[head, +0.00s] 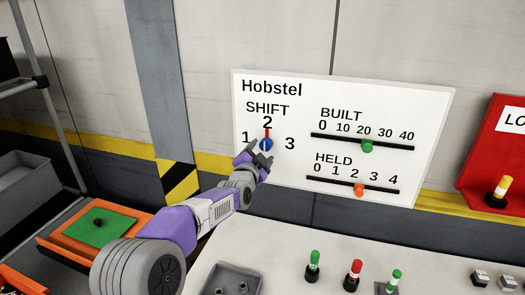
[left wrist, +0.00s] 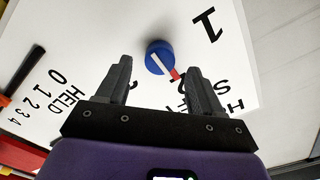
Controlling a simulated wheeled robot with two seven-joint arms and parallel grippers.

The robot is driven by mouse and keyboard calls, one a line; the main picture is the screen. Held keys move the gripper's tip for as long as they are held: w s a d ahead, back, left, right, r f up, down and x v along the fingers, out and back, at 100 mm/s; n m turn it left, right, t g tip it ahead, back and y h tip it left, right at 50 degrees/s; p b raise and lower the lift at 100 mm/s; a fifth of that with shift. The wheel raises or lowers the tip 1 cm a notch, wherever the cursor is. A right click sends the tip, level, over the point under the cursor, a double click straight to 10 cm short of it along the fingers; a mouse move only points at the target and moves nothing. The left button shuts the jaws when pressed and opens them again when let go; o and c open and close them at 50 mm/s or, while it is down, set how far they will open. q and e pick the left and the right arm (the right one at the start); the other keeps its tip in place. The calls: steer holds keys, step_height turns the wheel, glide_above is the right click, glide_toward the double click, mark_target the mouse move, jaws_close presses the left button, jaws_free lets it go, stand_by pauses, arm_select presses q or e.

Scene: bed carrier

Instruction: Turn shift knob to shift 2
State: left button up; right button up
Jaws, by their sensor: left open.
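The blue shift knob (head: 266,144) is on the white Hobstel board (head: 300,92), between the 1 and the 3 and below the 2. Its red pointer stands upright, towards the 2. My left gripper (head: 259,154) is open just in front of the board, at the lower edge of the knob. In the left wrist view the knob (left wrist: 158,55) is just beyond the fingertips, apart from both fingers. Its white and red pointer aims down right at a number mostly hidden by the right finger. My right gripper is out of view.
The board also has a BUILT slider with a green knob (head: 367,146) and a HELD slider with an orange knob (head: 359,190). Below is a light console (head: 285,245) with several small coloured levers. An orange tray with a green plate (head: 100,226) is at the lower left.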

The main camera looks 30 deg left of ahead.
arm_select(q)
steer(key=shift+v, duration=2.4)
